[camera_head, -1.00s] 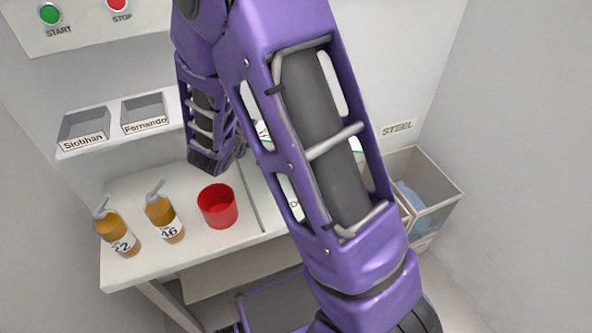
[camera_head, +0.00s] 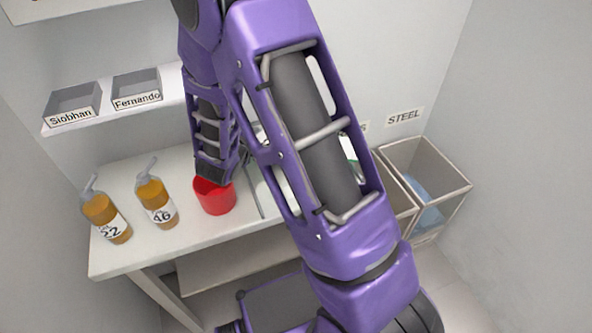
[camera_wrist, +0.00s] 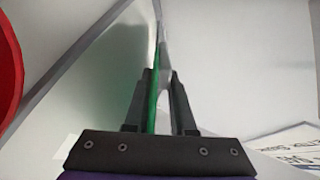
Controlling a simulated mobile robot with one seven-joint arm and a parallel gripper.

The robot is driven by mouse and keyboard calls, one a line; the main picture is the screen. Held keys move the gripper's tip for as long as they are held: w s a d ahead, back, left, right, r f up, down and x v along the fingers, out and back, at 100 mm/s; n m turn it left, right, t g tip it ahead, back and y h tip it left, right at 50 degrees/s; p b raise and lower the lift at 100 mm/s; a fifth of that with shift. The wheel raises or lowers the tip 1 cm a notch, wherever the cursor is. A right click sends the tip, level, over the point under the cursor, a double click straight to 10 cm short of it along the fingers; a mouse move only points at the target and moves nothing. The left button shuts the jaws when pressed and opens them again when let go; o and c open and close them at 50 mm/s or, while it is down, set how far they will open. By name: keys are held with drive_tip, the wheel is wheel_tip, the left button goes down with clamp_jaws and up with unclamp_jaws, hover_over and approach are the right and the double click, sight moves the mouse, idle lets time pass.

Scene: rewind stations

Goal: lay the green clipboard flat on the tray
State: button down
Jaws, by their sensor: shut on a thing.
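My gripper (camera_wrist: 158,85) shows in the wrist view, its two dark fingers closed on a thin green board, the green clipboard (camera_wrist: 153,95). The clipboard stands on edge between the fingers, seen almost edge-on, with a greenish shade on the pale surface to its left. In the head view my arm hides the gripper and most of the clipboard.
A red cup (camera_head: 214,196) stands on the white bench (camera_head: 130,255), close to my arm. Two amber pump bottles (camera_head: 106,217) (camera_head: 156,202) stand left of it. A shelf above holds two name-labelled bins (camera_head: 73,104) (camera_head: 137,90). A crate (camera_head: 440,197) stands right, beneath the STEEL sign.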

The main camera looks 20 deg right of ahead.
drive_tip(key=shift+f, duration=0.15)
drive_tip(key=c, duration=0.9)
unclamp_jaws()
drive_tip(key=p+v, duration=0.4)
drive_tip(key=v, duration=0.3)
drive_tip(key=shift+a, duration=0.15)
drive_tip(key=shift+s+a+r, duration=0.15)
drive_tip(key=shift+s+r, duration=0.05)
drive_tip(key=shift+s, duration=0.15)
